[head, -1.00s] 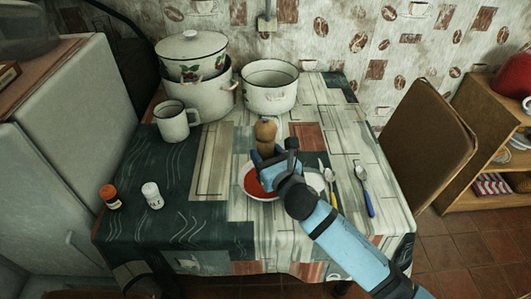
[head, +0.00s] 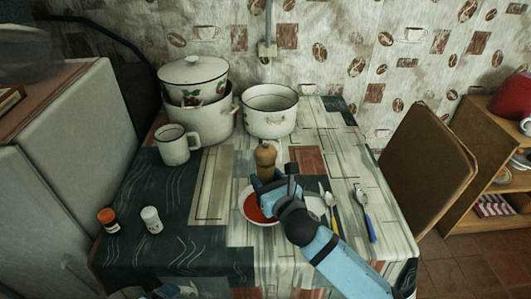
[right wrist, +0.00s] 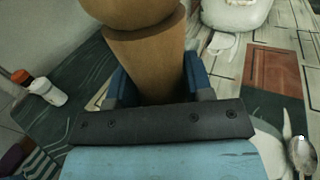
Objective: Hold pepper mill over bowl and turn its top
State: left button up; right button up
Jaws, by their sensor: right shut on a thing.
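The wooden pepper mill (head: 265,155) stands upright near the middle of the table in the head view. My right gripper (head: 266,184) is shut on its lower body. In the right wrist view the mill (right wrist: 145,62) rises between the two blue fingers (right wrist: 152,88). The white bowl (head: 243,214) with red contents lies just below the gripper in the head view. The gripper and forearm hide the bowl's right part. The mill's lower end is hidden, and I cannot tell its height above the bowl. My left gripper does not show.
Behind stand an open white pot (head: 270,123), a mug (head: 173,146) and stacked enamel pots (head: 200,115). A spoon (head: 364,205) and other cutlery lie at right. A chair (head: 425,165) stands beside the table.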

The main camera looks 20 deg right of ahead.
pick_arm(q)
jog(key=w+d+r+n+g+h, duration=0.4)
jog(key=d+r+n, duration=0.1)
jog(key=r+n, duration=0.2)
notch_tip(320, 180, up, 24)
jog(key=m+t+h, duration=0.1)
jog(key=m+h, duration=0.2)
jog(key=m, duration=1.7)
send_over(257, 152)
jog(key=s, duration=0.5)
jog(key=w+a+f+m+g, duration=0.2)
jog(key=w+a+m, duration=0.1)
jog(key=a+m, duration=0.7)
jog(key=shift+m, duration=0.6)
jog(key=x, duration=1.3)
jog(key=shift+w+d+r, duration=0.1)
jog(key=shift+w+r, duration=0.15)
